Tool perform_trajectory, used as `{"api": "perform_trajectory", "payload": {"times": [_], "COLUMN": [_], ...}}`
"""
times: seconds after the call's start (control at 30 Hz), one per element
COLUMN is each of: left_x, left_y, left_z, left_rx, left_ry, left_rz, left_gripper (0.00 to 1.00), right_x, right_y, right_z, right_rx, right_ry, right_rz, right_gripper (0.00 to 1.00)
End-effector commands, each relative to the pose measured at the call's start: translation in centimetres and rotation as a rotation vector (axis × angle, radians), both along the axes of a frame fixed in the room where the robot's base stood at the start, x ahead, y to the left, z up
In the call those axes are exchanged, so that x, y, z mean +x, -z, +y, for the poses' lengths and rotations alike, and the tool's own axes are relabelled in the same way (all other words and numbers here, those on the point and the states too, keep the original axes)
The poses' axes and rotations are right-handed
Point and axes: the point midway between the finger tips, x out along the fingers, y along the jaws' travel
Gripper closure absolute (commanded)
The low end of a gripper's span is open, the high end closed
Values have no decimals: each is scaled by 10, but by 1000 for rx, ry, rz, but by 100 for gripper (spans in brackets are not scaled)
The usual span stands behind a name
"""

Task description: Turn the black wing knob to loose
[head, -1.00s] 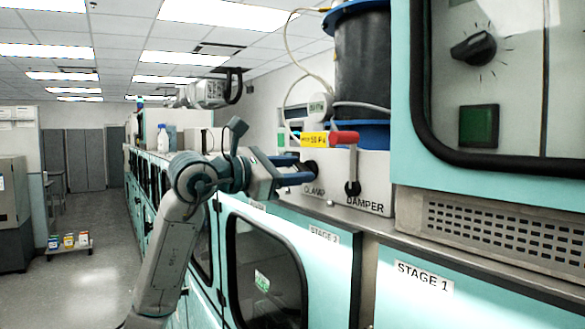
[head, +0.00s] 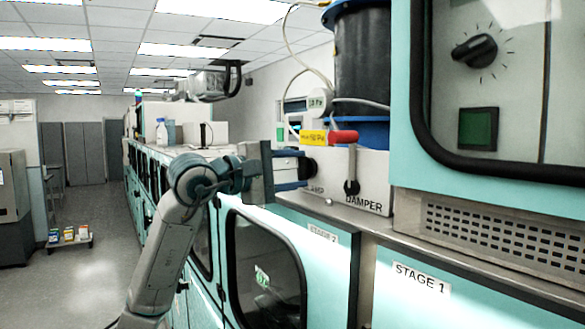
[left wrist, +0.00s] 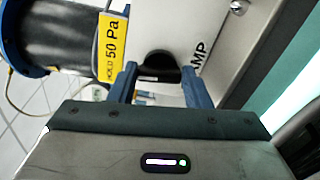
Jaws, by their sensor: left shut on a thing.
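The black wing knob (head: 309,168) sits on the light front panel of the unit, above a label of which only "AMP" shows. My left gripper (head: 302,171) reaches it from the left, its blue fingers closed on the knob. The left wrist view shows the dark knob (left wrist: 157,66) between the fingertips of my left gripper (left wrist: 159,75), partly hidden by them. My right gripper is in neither view.
A black drum (head: 361,65) stands behind. A cabinet with a dial (head: 475,50) fills the right.

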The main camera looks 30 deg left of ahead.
Motion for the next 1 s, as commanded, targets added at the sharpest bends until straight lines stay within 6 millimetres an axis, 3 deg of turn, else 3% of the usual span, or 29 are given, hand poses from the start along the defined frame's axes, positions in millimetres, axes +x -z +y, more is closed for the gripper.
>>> {"api": "perform_trajectory", "payload": {"times": [0.5, 1.0], "left_x": [0, 0], "left_y": [3, 5], "left_z": [0, 0], "left_rx": [429, 630], "left_ry": [1, 2], "left_rz": [-175, -258], "left_gripper": [79, 79], "right_x": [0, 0], "right_y": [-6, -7], "right_z": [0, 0], "right_rx": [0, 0], "right_ry": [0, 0], "right_rz": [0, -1], "right_gripper": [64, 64]}}
